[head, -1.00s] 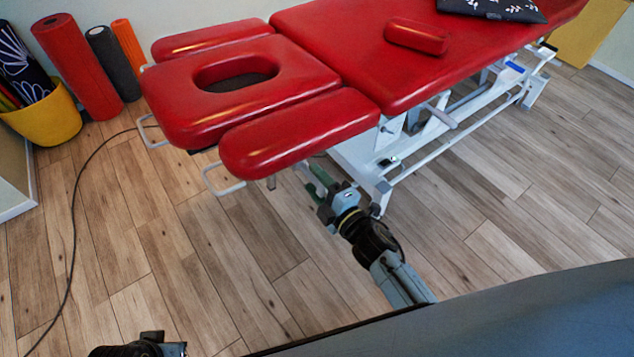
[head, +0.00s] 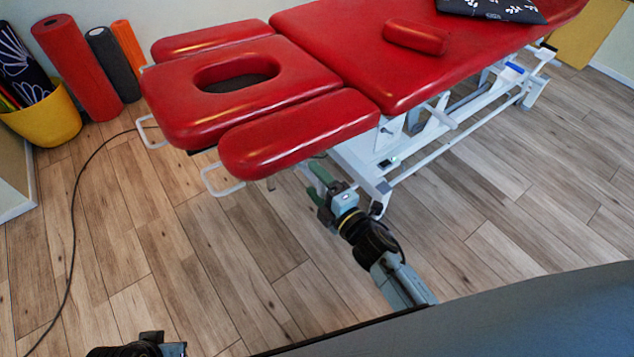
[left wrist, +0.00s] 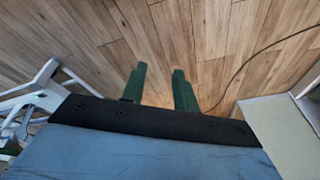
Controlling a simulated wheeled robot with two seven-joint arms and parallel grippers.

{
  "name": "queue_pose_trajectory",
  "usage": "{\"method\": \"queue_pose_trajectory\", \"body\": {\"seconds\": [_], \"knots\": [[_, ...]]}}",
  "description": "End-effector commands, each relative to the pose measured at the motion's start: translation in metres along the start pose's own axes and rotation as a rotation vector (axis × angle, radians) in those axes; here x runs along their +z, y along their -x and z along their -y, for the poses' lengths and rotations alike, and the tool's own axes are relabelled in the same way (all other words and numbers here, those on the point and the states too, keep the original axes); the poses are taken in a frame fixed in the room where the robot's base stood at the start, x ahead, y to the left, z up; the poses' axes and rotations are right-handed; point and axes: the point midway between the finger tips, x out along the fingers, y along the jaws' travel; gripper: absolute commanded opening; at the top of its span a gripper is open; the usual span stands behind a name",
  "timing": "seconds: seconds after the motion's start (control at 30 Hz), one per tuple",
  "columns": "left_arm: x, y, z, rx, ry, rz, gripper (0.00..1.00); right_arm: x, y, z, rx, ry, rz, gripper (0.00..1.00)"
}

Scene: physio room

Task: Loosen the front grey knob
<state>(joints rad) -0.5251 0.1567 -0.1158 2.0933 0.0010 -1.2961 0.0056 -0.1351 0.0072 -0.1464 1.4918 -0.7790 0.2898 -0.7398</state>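The red treatment table (head: 300,75) stands across the head view, with a face hole and padded armrests at its left end. My right gripper (head: 317,182), with green fingers, is just under the near armrest (head: 300,130), beside the white frame. A grey knob cannot be made out; the armrest and gripper cover that spot. Whether the right fingers are closed or touch anything is unclear. My left gripper (left wrist: 159,70) is open and empty in the left wrist view, its green fingers apart above the floor. Only part of my left arm shows at the bottom left of the head view.
A small red bolster (head: 416,36) and a dark patterned cushion (head: 490,8) lie on the table. A yellow bucket (head: 45,120) and upright rolls (head: 78,66) stand at the left wall. A black cable (head: 72,230) crosses the floor.

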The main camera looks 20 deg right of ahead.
Motion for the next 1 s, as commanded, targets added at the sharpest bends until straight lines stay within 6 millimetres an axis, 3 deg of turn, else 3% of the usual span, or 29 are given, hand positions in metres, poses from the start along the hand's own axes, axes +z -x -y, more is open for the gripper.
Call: {"method": "queue_pose_trajectory", "body": {"seconds": [0.23,0.37,0.8,1.0], "knots": [[0.001,-0.001,0.000,0.000,0.000,0.003,0.30,0.000,0.001,-0.001,0.001,-0.002,0.000,0.71],[0.000,0.000,0.000,0.000,0.000,-0.001,0.30,0.000,0.011,-0.001,-0.001,-0.004,0.001,0.71],[0.023,-0.043,0.017,-0.027,-0.009,0.035,0.30,0.000,0.104,-0.001,-0.003,-0.002,0.001,0.71],[0.028,-0.051,0.021,-0.032,-0.010,0.039,0.30,0.000,0.128,-0.001,0.000,-0.001,0.000,0.71]]}}
